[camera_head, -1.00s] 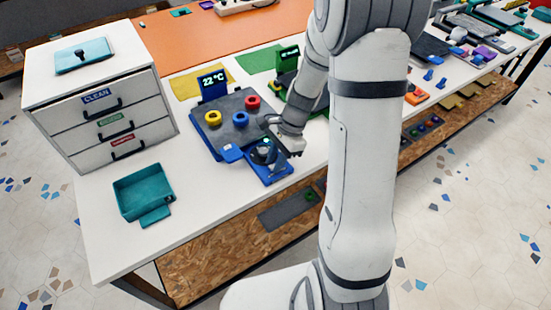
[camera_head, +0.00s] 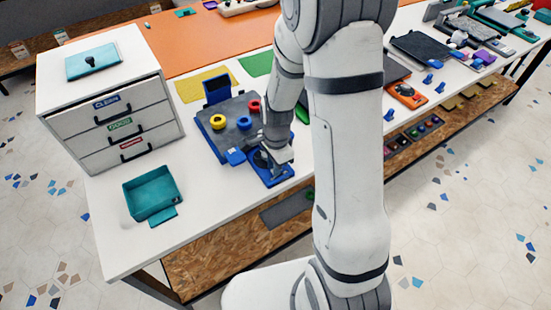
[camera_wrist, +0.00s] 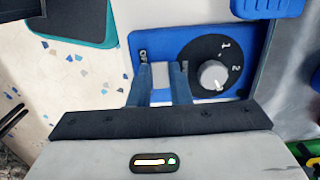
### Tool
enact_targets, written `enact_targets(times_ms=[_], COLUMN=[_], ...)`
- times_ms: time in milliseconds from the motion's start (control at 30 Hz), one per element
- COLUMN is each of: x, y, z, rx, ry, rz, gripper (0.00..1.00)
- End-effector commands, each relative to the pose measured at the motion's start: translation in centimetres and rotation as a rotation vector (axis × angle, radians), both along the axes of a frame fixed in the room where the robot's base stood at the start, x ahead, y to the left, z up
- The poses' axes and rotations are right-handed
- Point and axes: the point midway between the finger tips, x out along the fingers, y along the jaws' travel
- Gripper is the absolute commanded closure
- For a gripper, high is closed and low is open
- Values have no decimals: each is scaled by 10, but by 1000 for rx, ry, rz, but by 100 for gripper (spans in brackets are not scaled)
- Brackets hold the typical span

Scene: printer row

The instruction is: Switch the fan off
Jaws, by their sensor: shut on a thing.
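The fan switch is a blue panel (camera_head: 283,178) at the table's front edge in the head view. In the wrist view the blue panel (camera_wrist: 140,42) carries a black dial (camera_wrist: 232,52) with a grey hub (camera_wrist: 213,75). "OFF" stands on the left, "1" and "2" on the upper right. My gripper (camera_head: 267,158) is down at this panel.
A teal bin (camera_head: 153,192) stands left. A white drawer cabinet (camera_head: 70,117) is behind it. The white tabletop (camera_head: 215,202) between bin and panel is clear.

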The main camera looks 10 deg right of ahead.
Motion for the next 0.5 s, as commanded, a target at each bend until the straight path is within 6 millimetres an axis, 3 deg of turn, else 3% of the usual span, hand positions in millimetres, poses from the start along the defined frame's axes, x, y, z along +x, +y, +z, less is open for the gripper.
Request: enact_targets(times_ms=[367, 400, 500], x=[0, 0, 0], y=[1, 1, 1], z=[0, 0, 0], rx=[-15, -15, -15], ry=[-8, -8, -8], rz=[1, 1, 1], gripper=[100, 82, 74])
